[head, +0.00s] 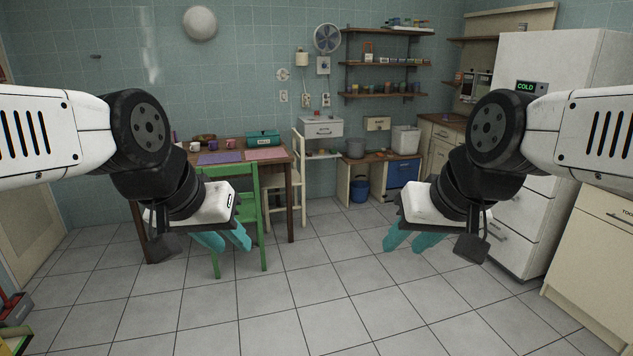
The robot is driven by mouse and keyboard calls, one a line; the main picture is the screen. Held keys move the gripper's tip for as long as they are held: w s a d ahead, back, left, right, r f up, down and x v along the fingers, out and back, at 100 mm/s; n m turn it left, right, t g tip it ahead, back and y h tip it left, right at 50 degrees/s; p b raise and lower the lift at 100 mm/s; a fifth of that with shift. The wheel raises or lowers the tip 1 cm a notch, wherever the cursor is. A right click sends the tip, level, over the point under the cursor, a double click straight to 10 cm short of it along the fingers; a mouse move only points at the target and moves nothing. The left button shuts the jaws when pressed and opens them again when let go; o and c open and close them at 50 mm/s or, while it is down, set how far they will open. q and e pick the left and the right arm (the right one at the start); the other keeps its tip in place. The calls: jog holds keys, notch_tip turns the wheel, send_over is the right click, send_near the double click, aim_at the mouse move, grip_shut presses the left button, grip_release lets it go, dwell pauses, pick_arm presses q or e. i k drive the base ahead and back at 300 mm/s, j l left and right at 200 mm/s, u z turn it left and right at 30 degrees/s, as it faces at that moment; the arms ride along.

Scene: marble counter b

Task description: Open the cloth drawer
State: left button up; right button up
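No drawer front here carries a readable cloth label, so I cannot tell which is the cloth drawer. A white drawer unit (322,128) with a dark handle is at the back wall, and its drawer looks shut. A cream cabinet (590,255) at the right edge bears a partly cut-off label. Drawers with handles (514,247) sit low in the white fridge-like unit on the right. My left gripper (232,247) and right gripper (402,248) hang in mid-air above the floor, teal fingers apart and empty, far from the back-wall drawer.
A wooden table (292,175) with cups and mats stands at left-centre, with a green chair (248,215) before it and a white chair (300,180) beside it. A blue bucket (360,190) stands at the back. The tiled floor (320,300) ahead is clear.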

aim_at(335, 129)
jog(key=i, duration=4.3)
jog(key=i+j+z, duration=0.2)
jog(key=i, duration=0.25)
jog(key=i+z, duration=0.2)
jog(key=i, duration=0.25)
jog(key=i+j+z, duration=0.2)
jog(key=i, duration=0.25)
